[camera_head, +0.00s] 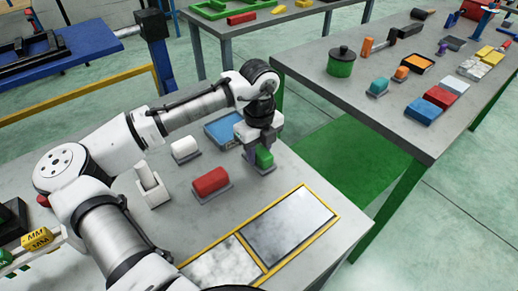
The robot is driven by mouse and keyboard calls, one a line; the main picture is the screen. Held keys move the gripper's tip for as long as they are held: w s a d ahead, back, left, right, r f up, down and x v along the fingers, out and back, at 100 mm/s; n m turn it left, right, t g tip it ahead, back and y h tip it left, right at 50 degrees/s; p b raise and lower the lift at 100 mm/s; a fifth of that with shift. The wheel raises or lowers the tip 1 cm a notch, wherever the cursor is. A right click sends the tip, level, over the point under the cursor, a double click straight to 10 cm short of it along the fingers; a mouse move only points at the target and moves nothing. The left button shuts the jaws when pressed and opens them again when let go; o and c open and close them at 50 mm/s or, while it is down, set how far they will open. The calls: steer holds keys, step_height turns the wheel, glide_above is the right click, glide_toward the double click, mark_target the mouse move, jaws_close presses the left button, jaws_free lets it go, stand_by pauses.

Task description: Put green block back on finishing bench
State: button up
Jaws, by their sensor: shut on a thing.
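The green block (265,160) is between the fingers of my gripper (257,158), over the near grey bench (345,222). My gripper points down and is shut on the block. Its fingers hide part of the block. A small grey pad shows just under the block; I cannot tell whether they touch. A red block (210,181) and a white block (185,148) sit on grey pads to the left. I cannot tell which bench is the finishing bench.
Another grey bench (310,58) at right holds a green pot (341,62), blue and red blocks and several tools. A yellow-framed panel (290,225) lies at the near bench's front. A blue tray (222,130) lies behind my gripper. A floor gap separates the benches.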

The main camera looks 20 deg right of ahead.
mark_target(259, 149)
steer(key=shift+f, duration=0.1)
steer(key=o, duration=0.9)
steer(key=shift+o, duration=0.2)
step_height(259, 149, up, 12)
steer(key=b, duration=0.2)
